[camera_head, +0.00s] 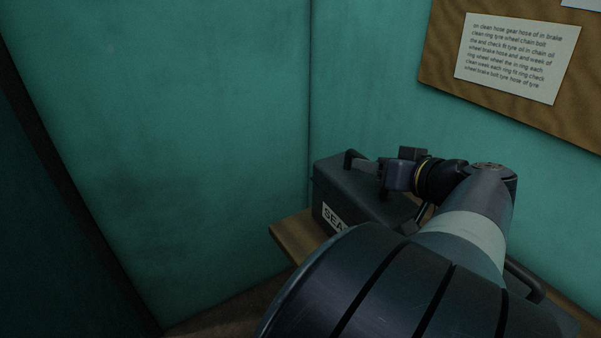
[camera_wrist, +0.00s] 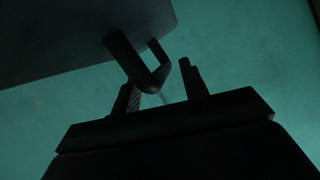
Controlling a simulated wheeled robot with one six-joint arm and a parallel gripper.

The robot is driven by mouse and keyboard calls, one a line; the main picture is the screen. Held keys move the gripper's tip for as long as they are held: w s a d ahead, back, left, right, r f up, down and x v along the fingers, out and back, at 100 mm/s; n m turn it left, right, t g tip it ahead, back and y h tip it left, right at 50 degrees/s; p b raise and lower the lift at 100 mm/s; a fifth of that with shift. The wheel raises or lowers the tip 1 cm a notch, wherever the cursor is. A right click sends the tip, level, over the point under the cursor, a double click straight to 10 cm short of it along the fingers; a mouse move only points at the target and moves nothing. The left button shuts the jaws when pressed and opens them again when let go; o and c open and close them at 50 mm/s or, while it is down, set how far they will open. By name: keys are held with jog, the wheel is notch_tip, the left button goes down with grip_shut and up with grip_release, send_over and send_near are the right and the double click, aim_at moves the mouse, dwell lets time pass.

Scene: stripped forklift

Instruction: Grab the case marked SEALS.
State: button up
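The dark case (camera_head: 340,190) stands on a wooden shelf (camera_head: 290,235) in the corner. Its white label (camera_head: 333,218) reads "SEA" before my arm hides the rest. Its raised handle (camera_head: 351,158) is on top. My gripper (camera_head: 366,166) reaches in from the right at the handle. In the wrist view the case (camera_wrist: 60,35) is at upper left, and its handle (camera_wrist: 140,68) extends toward my gripper (camera_wrist: 158,76). The two fingers stand apart with the handle's end between or just in front of them. The view is dark, and I cannot tell whether they touch.
Another dark handle (camera_head: 525,281) shows at the right behind my arm; what it belongs to is mostly hidden. Green walls (camera_head: 200,120) close in behind and to the left. A board (camera_head: 440,60) with a printed sheet (camera_head: 517,58) hangs at upper right.

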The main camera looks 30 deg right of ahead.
grip_shut()
jog(key=shift+r, duration=0.1)
dwell(1.2)
